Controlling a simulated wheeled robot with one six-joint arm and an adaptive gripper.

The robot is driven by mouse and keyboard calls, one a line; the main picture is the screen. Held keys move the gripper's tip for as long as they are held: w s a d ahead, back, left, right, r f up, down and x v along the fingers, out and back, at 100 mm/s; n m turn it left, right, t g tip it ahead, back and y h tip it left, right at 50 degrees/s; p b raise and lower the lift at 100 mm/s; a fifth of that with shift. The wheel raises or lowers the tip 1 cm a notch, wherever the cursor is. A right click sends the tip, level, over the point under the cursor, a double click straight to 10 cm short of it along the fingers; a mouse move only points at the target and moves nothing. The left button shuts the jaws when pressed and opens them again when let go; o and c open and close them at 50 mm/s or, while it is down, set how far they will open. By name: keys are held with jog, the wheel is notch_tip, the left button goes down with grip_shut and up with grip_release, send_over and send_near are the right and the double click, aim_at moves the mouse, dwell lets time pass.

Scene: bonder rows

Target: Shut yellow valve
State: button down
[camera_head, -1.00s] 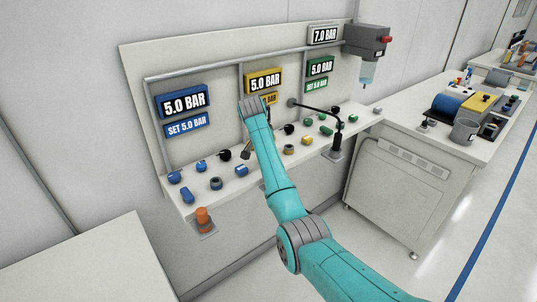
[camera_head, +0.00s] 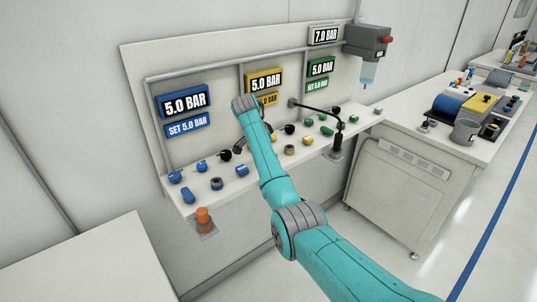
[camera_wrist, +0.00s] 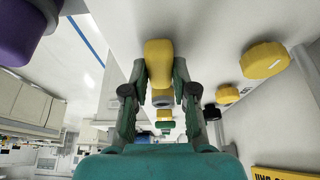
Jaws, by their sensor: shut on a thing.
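In the wrist view, a yellow valve handle (camera_wrist: 158,62) stands between the two fingers of my gripper (camera_wrist: 158,75), which is shut on it. A grey and yellow fitting (camera_wrist: 162,97) shows just beyond the handle. In the head view, my arm covers the gripper and the held handle, so the handle's angle on the pipe cannot be told there. The yellow display (camera_head: 264,82) reads 5.0 BAR. The yellow plate below it (camera_head: 268,99) is partly hidden by my wrist.
Other yellow knobs (camera_wrist: 265,60) and a black knob (camera_wrist: 212,112) lie right of the fingers. A blue-purple knob (camera_wrist: 25,30) is at the left. The blue display (camera_head: 184,101) and green display (camera_head: 320,67) read 5.0 BAR. A black gooseneck (camera_head: 335,122) stands right of my arm.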

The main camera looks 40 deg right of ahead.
jog(key=c, duration=0.9)
grip_release()
jog(key=shift+a+r, duration=0.1)
jog(key=v, duration=0.7)
jog(key=shift+a+r, duration=0.1)
jog(key=shift+r, duration=0.05)
